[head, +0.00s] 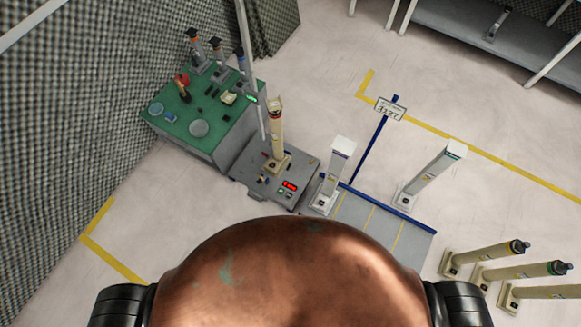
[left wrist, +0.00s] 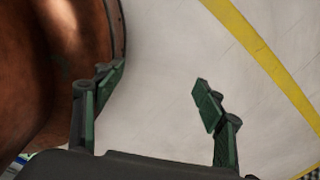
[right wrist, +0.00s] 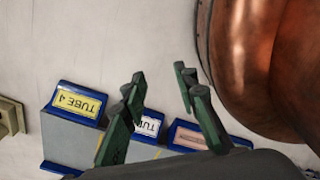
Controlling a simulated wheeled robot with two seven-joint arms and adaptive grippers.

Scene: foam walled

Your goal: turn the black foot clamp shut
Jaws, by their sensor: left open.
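In the head view a tan upright column (head: 276,135) stands with its square foot on a grey bench unit (head: 243,177) with a red lit display (head: 290,186). Small dark parts sit around this foot, too small to tell which is the black foot clamp or whether it is turned shut. My left gripper (left wrist: 158,88) is open and empty above bare floor in the left wrist view. My right gripper (right wrist: 160,83) is open and empty in the right wrist view, with labelled blue-edged bays beyond it. Neither gripper shows in the head view.
A green-topped bench (head: 172,128) with small items adjoins the grey unit. A white column (head: 335,170) stands right of it beside a blue-edged rack (head: 385,225); another white column (head: 432,178) stands farther right. Several tan tubes (head: 490,255) are at lower right. Foam walls line the left.

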